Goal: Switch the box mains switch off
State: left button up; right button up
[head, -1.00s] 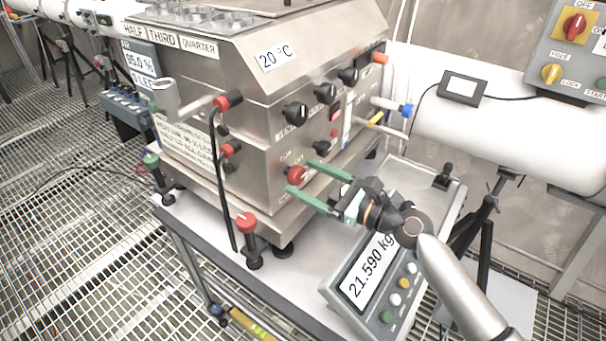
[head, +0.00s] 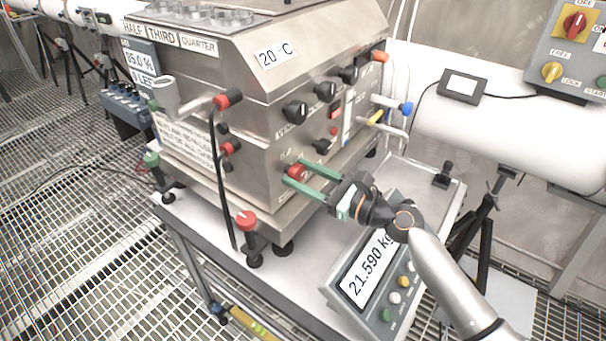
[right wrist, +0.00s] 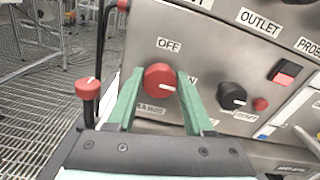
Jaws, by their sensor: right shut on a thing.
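The box (head: 220,110) is a steel cabinet on a bench. Its red mains switch knob (head: 297,172) sits low on the front face. In the right wrist view the red knob (right wrist: 160,81) has a white pointer line aimed to the right. An OFF label (right wrist: 168,44) is above it, and a partly hidden label ending in N is to its right. A label below is partly covered. My right gripper (head: 303,172) has its green fingers on either side of the knob, shut on it. My left gripper is not in view.
Black knobs (head: 295,112) and a red rocker switch (right wrist: 285,72) are on the same face. A scale display (head: 368,270) stands on the bench below my right arm. A red-topped post (head: 246,222) stands at the box's near corner.

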grip_shut()
